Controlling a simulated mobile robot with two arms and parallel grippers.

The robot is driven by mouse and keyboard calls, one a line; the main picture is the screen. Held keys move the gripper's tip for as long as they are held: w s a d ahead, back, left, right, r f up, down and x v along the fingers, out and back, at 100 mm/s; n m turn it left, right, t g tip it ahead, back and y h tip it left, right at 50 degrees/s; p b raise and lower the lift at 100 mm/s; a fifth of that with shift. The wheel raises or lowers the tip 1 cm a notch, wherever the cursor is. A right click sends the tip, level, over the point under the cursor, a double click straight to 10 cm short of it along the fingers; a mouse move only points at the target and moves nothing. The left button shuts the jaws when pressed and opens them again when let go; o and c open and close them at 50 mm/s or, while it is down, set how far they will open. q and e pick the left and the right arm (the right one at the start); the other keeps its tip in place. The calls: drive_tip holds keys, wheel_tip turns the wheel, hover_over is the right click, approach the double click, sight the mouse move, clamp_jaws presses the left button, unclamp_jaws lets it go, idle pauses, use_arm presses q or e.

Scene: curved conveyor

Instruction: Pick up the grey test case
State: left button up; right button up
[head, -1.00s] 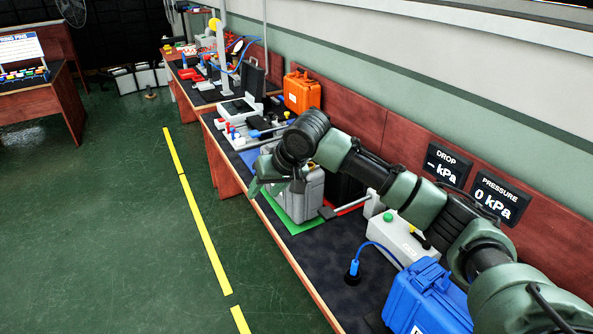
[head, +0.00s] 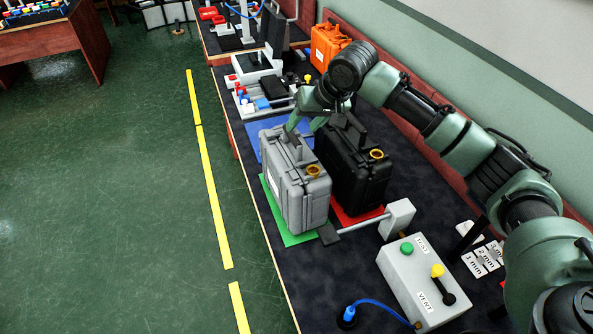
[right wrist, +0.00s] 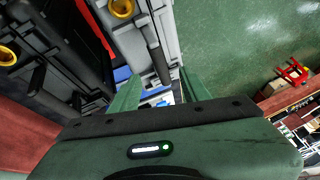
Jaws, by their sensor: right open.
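The grey test case (head: 300,195) stands upright on a green mat (head: 272,205) on the dark bench, with a gold ring on its top. My right gripper (head: 304,122) is open over the far top end of the case, close to its handle. In the right wrist view the gripper (right wrist: 160,90) has its two fingers apart, with the dark grey handle (right wrist: 154,52) reaching in between them. The grey case (right wrist: 133,42) lies around that handle. Whether the fingers touch the handle cannot be told. My left gripper is out of view.
A black case (head: 352,170) stands close on the right, on a red mat (head: 345,216). A grey control box (head: 415,280) with green and yellow knobs and an arm reaching toward the grey case is nearer. An orange case (head: 327,42) stands behind. The floor at left is clear.

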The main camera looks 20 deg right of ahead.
sight(295, 135)
drive_tip(key=shift+w+a+f+p, duration=0.3)
drive_tip(key=shift+a+f+p, duration=0.2)
drive_tip(key=shift+f, duration=0.15)
drive_tip(key=shift+w+f+p, duration=0.4)
drive_tip(key=shift+w+f, duration=0.1)
drive_tip(key=shift+f, duration=0.15)
drive_tip(key=shift+d+x, duration=0.25)
drive_tip(key=shift+x, duration=0.95)
drive_tip(key=shift+a+f, duration=0.15)
drive_tip(key=shift+a, duration=0.05)
drive_tip(key=shift+w, duration=0.1)
drive_tip(key=c, duration=0.9)
clamp_jaws()
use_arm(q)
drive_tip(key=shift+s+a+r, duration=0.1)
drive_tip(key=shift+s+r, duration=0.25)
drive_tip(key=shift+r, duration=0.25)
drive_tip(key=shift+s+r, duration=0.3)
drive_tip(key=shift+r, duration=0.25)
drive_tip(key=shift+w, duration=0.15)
use_arm(e)
drive_tip(key=shift+d, duration=0.1)
